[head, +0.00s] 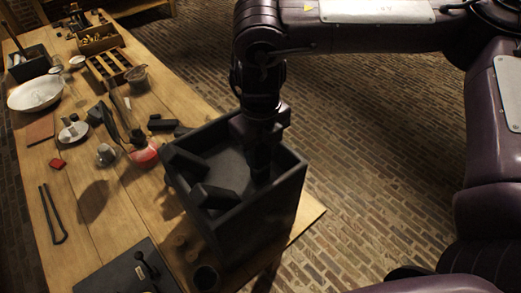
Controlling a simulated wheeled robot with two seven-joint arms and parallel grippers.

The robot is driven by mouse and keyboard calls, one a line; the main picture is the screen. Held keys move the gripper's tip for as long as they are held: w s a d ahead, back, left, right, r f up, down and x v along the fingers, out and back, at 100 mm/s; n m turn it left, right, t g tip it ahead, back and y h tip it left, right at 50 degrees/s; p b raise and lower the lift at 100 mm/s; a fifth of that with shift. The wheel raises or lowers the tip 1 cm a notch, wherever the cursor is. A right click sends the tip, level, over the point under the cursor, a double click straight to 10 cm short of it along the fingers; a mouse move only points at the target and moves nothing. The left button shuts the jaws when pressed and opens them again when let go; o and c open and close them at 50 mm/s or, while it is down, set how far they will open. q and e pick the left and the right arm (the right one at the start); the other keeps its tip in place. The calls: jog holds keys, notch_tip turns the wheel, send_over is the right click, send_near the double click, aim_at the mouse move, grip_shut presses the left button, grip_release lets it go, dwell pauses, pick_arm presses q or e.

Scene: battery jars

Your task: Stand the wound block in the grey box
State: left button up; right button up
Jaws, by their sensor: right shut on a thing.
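The grey box (262,228) is a deep, dark, open-topped box at the table's right edge. My right gripper (259,172) points down into the right side of the box, close to its right wall. It is shut on a dark piece that appears to be the wound block. That piece is mostly hidden by the gripper and shadow, so I cannot make out its winding or whether it touches the box floor. Two dark blocks, one (185,161) at the left wall and one (215,196) nearer the front, lean at the box's left side. My left gripper is not in view.
Left of the box are a round flask with red contents (144,153), dark blocks (160,124) and tongs (53,215). A dark board (115,273) lies at the front. A white basin (35,93) and wooden rack (107,66) stand farther back.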

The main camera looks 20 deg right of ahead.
jog(key=shift+w+f, duration=0.1)
jog(key=shift+f, duration=0.1)
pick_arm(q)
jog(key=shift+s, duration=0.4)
pick_arm(e)
jog(key=shift+f, duration=0.1)
jog(key=o, duration=1.1)
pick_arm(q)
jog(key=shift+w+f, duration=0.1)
pick_arm(e)
jog(key=shift+o, duration=0.2)
notch_tip(320, 180, up, 12)
jog(key=shift+r+p, duration=0.15)
jog(key=shift+p, duration=0.15)
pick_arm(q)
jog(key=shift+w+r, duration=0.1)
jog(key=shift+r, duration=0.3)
